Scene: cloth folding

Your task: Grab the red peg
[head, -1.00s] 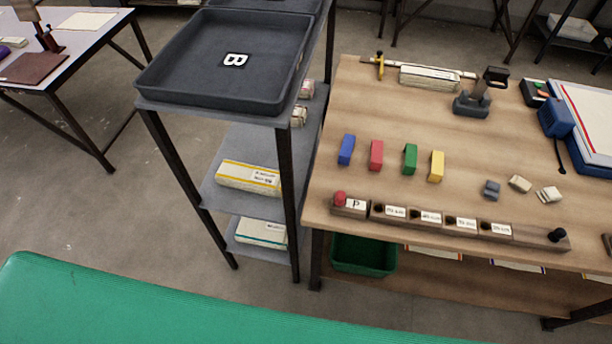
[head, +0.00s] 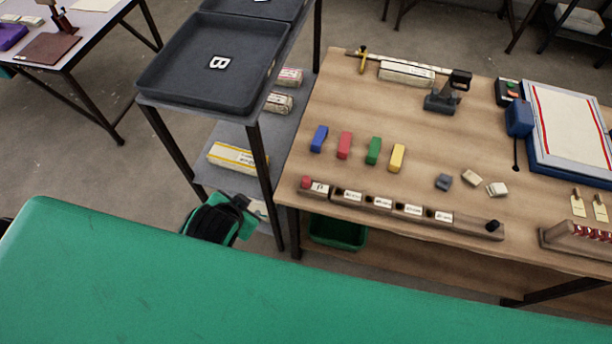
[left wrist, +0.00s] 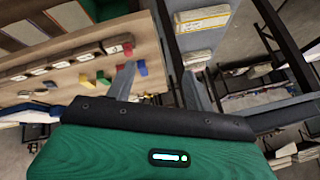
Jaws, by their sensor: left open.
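The red peg (head: 305,183) shows as a small red rounded top at the left end of a long wooden rack (head: 470,228), beside a label that looks like "P". It stands near the workbench's front left corner. In the left wrist view a small red spot (left wrist: 128,48) at the rack's end appears to be the same peg. My left gripper (head: 243,205) is beside the shelf stand, left of and lower in the picture than the peg, and apart from it. In the left wrist view its two fingers (left wrist: 158,88) are spread with nothing between them. My right gripper is not in view.
Blue (head: 319,139), red (head: 344,146), green (head: 373,151) and yellow (head: 397,158) blocks stand behind the rack on the workbench (head: 300,150). The shelf stand with a dark tray (head: 165,92) is close on the left. A green bin (head: 338,232) sits below the bench.

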